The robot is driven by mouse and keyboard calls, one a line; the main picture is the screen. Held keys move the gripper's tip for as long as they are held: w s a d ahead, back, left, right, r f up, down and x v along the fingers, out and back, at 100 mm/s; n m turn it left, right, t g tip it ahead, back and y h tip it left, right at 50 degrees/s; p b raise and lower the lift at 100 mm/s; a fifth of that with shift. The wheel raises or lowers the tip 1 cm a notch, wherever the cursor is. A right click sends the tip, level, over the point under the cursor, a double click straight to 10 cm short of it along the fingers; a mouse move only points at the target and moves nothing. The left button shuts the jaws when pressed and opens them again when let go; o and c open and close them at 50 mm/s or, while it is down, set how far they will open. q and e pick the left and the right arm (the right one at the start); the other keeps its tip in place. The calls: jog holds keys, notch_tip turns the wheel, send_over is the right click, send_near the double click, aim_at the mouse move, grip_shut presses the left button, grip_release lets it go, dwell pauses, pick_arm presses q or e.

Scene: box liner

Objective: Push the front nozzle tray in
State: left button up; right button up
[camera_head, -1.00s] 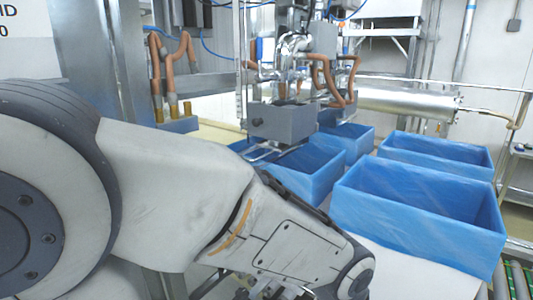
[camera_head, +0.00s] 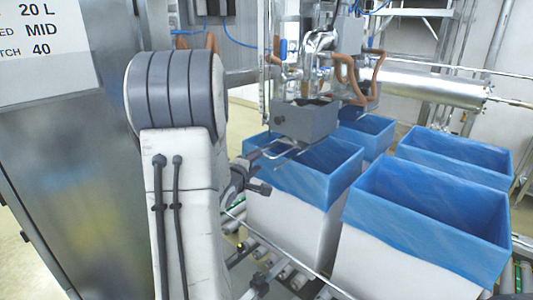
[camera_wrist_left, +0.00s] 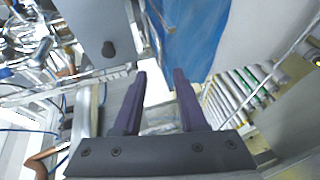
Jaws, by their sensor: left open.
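The front nozzle tray, as far as I can tell, is the grey box (camera_head: 306,122) with a dark round knob on its face, under the metal nozzle pipes. It overhangs a blue-lined box (camera_head: 320,172). In the left wrist view the grey tray (camera_wrist_left: 92,25) shows at the upper left, with its knob. My left gripper (camera_head: 264,187) is below and left of the tray in the head view, apart from it. In the left wrist view its two purple fingers (camera_wrist_left: 160,73) are spread with nothing between them. My right gripper is not in view.
More blue-lined boxes (camera_head: 430,200) stand to the right and behind. A roller conveyor (camera_head: 292,273) runs beneath the boxes. A steel cabinet (camera_head: 65,185) with a sign stands close on the left. Orange hoses (camera_head: 376,75) hang around the nozzle pipes.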

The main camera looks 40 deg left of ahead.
aim_at(265, 155)
pick_arm(q)
jog(key=p+x, duration=0.2)
jog(key=x, duration=0.7)
